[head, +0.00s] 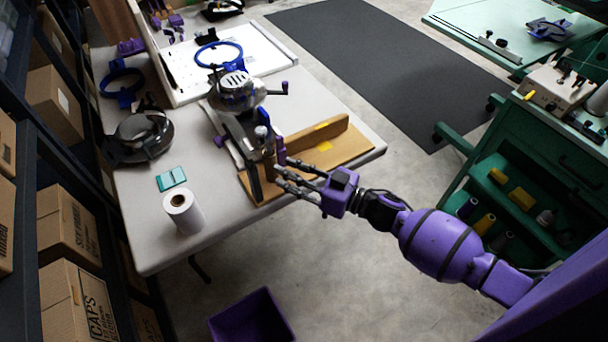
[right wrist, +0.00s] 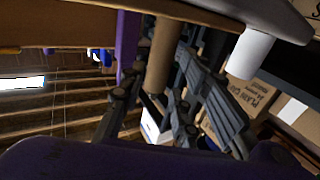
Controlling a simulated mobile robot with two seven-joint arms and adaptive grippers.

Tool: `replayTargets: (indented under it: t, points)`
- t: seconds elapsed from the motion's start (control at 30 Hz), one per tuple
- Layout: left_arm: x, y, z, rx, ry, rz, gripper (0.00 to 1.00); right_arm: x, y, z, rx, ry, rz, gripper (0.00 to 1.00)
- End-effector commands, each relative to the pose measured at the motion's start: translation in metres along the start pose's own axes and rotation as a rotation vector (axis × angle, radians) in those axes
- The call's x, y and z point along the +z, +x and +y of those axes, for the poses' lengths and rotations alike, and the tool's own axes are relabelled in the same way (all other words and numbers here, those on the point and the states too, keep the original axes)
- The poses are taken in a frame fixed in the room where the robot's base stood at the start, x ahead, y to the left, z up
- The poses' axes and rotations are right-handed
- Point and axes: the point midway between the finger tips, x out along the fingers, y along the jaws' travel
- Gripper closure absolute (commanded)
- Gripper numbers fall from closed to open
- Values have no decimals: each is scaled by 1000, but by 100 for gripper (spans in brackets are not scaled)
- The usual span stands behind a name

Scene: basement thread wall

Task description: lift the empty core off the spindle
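A brown cardboard core (right wrist: 163,58) stands out between the fingers of my right gripper (right wrist: 155,100) in the right wrist view. A gap shows between the core and the left finger; the right finger is close beside it, and I cannot tell if they touch. In the head view my right gripper (head: 283,174) is at the front of the machine (head: 236,95), beside the wooden board. The core (head: 268,147) shows there only as a small brown piece by the machine. The spindle inside the core is hidden. My left gripper is not in view.
A wooden board (head: 345,157) with an upright strip lies under the machine's front. A purple bin (head: 251,319) is on the floor. A green cart (head: 520,190) stands at right.

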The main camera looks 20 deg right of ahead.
Motion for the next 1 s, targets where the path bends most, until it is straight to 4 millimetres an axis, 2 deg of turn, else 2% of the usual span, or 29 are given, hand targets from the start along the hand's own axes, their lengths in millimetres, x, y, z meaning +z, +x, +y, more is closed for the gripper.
replayTargets:
  t: [0.03,0.2,0.37,0.6,0.83,1.0]
  points:
    - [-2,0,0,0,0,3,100,-1,9,0,-1,1,2,70]
    - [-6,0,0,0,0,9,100,0,28,0,1,1,0,70]
    - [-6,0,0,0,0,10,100,0,36,0,0,-1,-1,70]
    - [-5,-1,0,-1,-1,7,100,0,37,0,0,0,-1,70]
    - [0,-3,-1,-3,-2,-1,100,0,36,0,1,0,-1,99]
    - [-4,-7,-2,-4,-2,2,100,-6,36,0,0,-1,0,100]
